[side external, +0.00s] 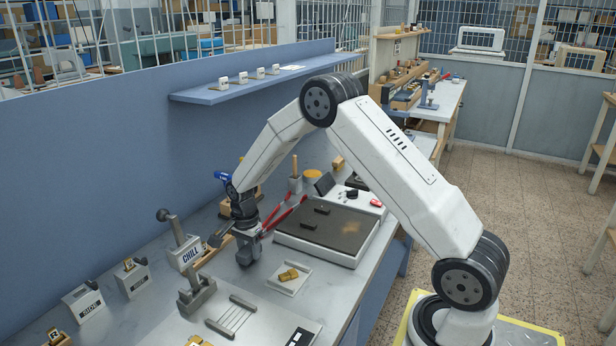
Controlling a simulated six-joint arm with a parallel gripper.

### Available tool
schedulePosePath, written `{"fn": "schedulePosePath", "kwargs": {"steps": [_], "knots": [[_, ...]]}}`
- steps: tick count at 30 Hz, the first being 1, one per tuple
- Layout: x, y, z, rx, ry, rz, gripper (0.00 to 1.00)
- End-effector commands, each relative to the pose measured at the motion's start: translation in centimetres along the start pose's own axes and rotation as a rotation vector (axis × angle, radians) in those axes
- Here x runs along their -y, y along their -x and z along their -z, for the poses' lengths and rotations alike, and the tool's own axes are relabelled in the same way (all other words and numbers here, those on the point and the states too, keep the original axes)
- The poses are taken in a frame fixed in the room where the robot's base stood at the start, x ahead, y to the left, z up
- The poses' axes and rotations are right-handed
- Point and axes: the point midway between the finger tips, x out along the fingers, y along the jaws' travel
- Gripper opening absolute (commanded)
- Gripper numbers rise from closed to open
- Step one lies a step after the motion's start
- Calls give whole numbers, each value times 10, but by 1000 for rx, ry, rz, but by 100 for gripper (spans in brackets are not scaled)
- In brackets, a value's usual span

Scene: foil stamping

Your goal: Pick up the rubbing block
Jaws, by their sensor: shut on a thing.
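My gripper (248,250) points down over the grey bench, low and near its surface, between a box labelled CHILL (185,252) and a large dark-topped plate (330,232). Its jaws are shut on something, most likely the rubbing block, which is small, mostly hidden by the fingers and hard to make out. I cannot tell whether it touches the bench. A wooden strip (212,250) lies just left of the gripper. Red-handled tongs (285,213) lie just behind and to the right of it.
A small white tray (302,287) with gold pieces lies in front of the gripper. A grey clamp fixture (198,294) and a slotted plate (235,316) stand in the foreground. Labelled holders (84,305) line the left. A blue shelf (262,83) hangs behind.

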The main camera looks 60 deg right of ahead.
Motion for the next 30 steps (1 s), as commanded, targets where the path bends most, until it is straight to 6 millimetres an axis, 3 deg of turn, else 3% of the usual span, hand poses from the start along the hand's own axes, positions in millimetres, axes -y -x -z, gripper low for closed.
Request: {"fn": "schedulePosePath", "kwargs": {"steps": [6, 11, 22, 30], "knots": [[0, 25, 0, 0, 0, 3, 0], [-13, 39, -2, 0, 0, 2, 0], [-51, 85, -8, 0, 0, 3, 0], [-92, 103, -15, 0, -1, 2, 0]]}}
